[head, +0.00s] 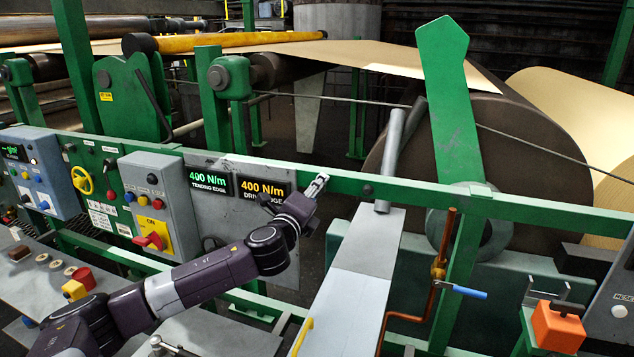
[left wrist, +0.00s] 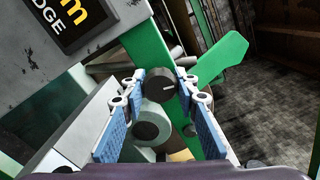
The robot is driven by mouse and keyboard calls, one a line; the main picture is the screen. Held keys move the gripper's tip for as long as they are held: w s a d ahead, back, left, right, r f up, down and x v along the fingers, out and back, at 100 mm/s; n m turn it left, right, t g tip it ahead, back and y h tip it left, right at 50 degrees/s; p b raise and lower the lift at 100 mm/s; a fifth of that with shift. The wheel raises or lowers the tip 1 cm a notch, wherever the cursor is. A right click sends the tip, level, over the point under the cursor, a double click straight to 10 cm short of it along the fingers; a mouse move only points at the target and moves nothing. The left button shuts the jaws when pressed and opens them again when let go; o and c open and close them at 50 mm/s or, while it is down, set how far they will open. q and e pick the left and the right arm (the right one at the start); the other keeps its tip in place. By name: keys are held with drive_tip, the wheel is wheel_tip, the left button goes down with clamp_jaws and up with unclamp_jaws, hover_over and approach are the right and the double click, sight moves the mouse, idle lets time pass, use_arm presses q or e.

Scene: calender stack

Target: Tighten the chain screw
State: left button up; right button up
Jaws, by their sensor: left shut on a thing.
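My left gripper (head: 317,184) is at the green rail, beside the lower right of the tension displays in the head view. In the left wrist view its two blue-padded fingers (left wrist: 161,77) stand on either side of a round dark grey knob (left wrist: 160,87) with a pale mark on its face, and are closed on it. The knob sits in front of green metal. In the head view it is hidden at the gripper. I cannot tell whether this knob is the chain screw. No other part is clearly recognisable as that screw. My right gripper is not in view.
The grey display panel (head: 233,225) is close to my left gripper. The green rail (head: 430,192) runs across. A grey tube (head: 392,160) and a tall green arrow-shaped plate (head: 452,110) stand to the right. A second dark round part (left wrist: 148,130) is near the fingers.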

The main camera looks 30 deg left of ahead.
use_arm(q)
drive_tip(key=m+p, duration=0.2)
drive_tip(key=m, duration=0.2)
drive_tip(key=shift+m, duration=0.4)
drive_tip(key=m, duration=0.3)
drive_tip(key=shift+f+m, duration=0.15)
drive_tip(key=shift+m, duration=0.15)
drive_tip(key=m, duration=0.6)
drive_tip(key=shift+d, duration=0.1)
drive_tip(key=m, duration=0.6)
drive_tip(key=shift+f, duration=0.15)
drive_tip(key=shift+m, duration=0.4)
drive_tip(key=o, duration=1.1)
drive_tip(key=shift+s+r, duration=0.1)
drive_tip(key=shift+r, duration=0.1)
drive_tip(key=shift+o, duration=0.2)
drive_tip(key=v, duration=1.2)
